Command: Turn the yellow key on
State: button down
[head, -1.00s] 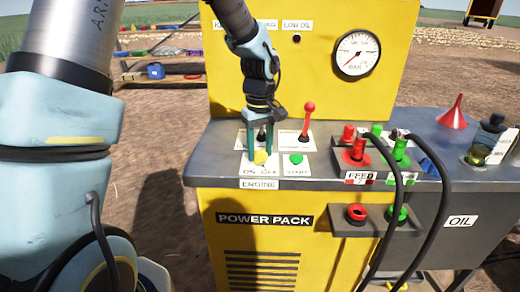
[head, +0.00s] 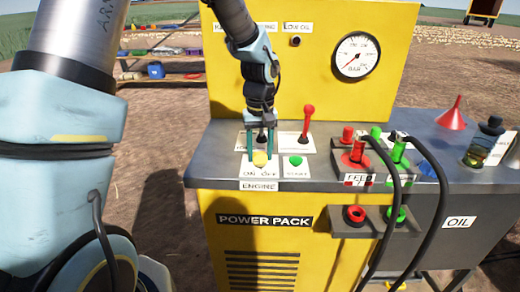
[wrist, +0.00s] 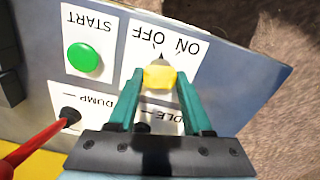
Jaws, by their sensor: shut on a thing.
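The yellow key (head: 260,159) sits on the ON/OFF label of the engine panel, at the front left of the power pack. In the wrist view the yellow key (wrist: 159,78) lies between my fingertips, with a dark pointer tip beside it toward the ON and OFF words. My gripper (head: 261,152) points down at it from above and is shut on it. In the wrist view the teal fingers of my gripper (wrist: 158,88) close on both sides of the key. Its lower part is hidden.
A green START button (head: 295,161) is just right of the key. A red-knobbed lever (head: 308,115) stands behind the button. Red and green feed fittings with black hoses (head: 392,165) stand farther right. A gauge (head: 357,55) is on the yellow back panel.

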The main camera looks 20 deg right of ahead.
aim_at(260, 153)
jog(key=m+p, duration=0.1)
jog(key=m, duration=0.3)
jog(key=shift+r+m, duration=0.1)
jog(key=shift+m, duration=0.2)
jog(key=shift+m+p, duration=0.75)
jog(key=shift+m, duration=1.15)
jog(key=shift+c, duration=1.6)
grip_release()
notch_tip(260, 153, up, 11)
jog(key=b, duration=0.1)
jog(key=shift+f, duration=0.2)
